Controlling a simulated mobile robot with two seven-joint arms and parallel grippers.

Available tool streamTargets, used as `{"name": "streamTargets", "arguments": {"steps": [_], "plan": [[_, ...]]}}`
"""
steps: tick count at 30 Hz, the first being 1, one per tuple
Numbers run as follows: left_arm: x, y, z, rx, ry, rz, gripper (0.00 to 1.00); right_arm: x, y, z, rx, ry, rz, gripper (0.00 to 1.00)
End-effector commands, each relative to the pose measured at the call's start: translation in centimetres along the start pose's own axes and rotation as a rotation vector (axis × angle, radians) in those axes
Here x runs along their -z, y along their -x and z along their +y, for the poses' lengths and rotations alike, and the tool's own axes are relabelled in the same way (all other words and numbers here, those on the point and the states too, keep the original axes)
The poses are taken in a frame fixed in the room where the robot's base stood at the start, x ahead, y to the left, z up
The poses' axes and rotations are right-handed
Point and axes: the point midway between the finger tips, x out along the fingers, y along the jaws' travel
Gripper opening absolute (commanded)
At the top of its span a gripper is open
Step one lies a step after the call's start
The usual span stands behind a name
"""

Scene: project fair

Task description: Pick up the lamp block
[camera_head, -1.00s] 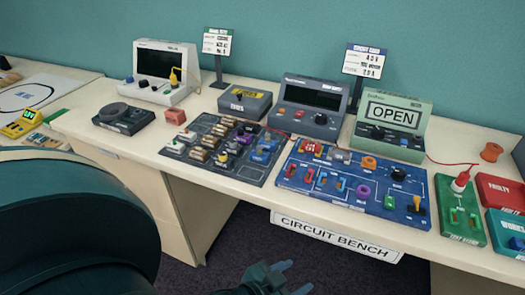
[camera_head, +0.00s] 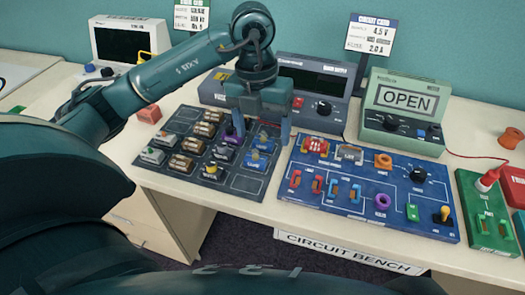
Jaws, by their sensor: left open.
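My left gripper (camera_head: 262,128) points down over the dark parts tray (camera_head: 243,184), its two fingers apart. Below and between the fingers is a blue block with a yellow mark (camera_head: 262,143); a second blue block (camera_head: 256,160) lies nearer the front. A purple-topped piece (camera_head: 231,132) is beside the left finger. A grey block with a pale top (camera_head: 225,155) sits left of the blue ones. I cannot tell for certain which of these is the lamp block. Nothing shows held. The forearm and wrist hide part of the tray's back. My right gripper is out of view.
The blue circuit board (camera_head: 330,208) with several parts lies right of the tray. A grey meter (camera_head: 312,88) and a green unit reading OPEN (camera_head: 403,110) stand behind. A green board (camera_head: 487,215) with a red plug is at right. The bench's front edge is near the tray.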

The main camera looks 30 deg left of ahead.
Motion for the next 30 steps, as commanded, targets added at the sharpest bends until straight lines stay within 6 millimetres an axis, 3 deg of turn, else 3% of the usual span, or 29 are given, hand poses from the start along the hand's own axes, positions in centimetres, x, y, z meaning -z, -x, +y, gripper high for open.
{"name": "streamTargets", "arguments": {"steps": [4,15,23,30], "plan": [[-0.9,0.7,2.1,-0.095,0.063,-0.048,0.75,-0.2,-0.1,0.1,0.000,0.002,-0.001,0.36],[-1.2,-5.5,2.9,-0.099,0.064,-0.047,0.75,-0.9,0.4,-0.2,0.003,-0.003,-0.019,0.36],[-1.4,-7.4,3.3,-0.098,0.065,-0.047,0.75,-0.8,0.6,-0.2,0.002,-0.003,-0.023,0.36],[-1.9,-10.8,4.0,-0.096,0.062,-0.047,0.75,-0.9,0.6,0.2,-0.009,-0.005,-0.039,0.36]]}}
